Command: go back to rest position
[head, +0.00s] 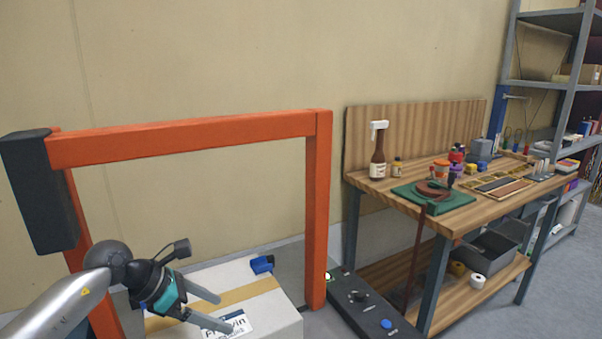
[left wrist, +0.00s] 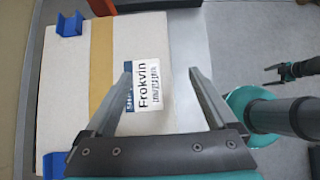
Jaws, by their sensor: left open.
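A white box (head: 215,282) with a tan tape strip lies under the orange frame in the head view. Its printed label (head: 228,322) reads "Frokvin" in the left wrist view (left wrist: 148,88). My left gripper (head: 222,316) is open above the box, its fingers apart on either side of the label in the left wrist view (left wrist: 160,70). Nothing shows between the fingers. A gripper that seems to be my right one (left wrist: 270,74) shows small at the right of the left wrist view, apart from the box; its jaw opening is unclear.
An orange frame (head: 318,210) stands around the box. Blue blocks (head: 261,264) sit at the box's edges. A control panel (head: 372,308) is right of the frame. Beyond stands a wooden workbench (head: 450,215) with a bottle (head: 378,160) and tools, then a metal shelf (head: 548,82).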

